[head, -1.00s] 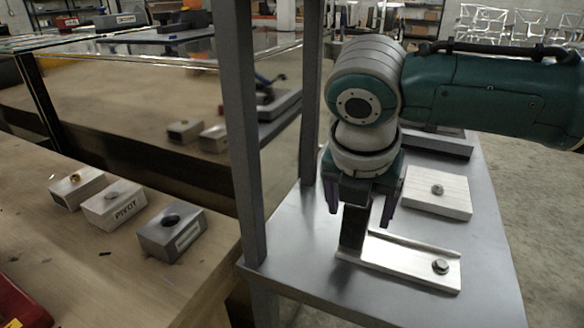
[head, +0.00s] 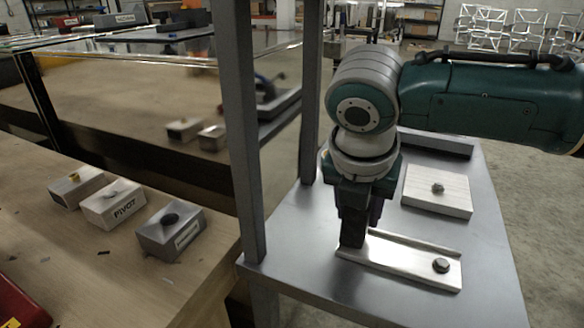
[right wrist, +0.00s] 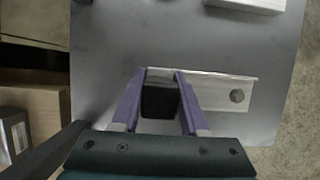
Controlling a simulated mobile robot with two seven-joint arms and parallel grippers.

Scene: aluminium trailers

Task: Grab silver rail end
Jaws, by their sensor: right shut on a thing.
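The silver rail end (head: 405,261) lies on the grey metal shelf, a flat channel with a bolt at its right end and a dark upright block (head: 352,232) at its left end. My right gripper (head: 357,218) points straight down over that block, with its fingers closed on the block's sides. In the right wrist view the two purple fingers (right wrist: 159,100) flank the dark block, and the rail end (right wrist: 222,93) stretches to the right. The rail end still rests on the shelf. My left gripper is not in view.
A pale block with a bolt (head: 437,191) lies behind the rail end on the metal shelf (head: 300,240). A grey upright post (head: 238,130) stands left of my arm. Several labelled blocks, one marked PIVOT (head: 114,204), sit on the wooden table.

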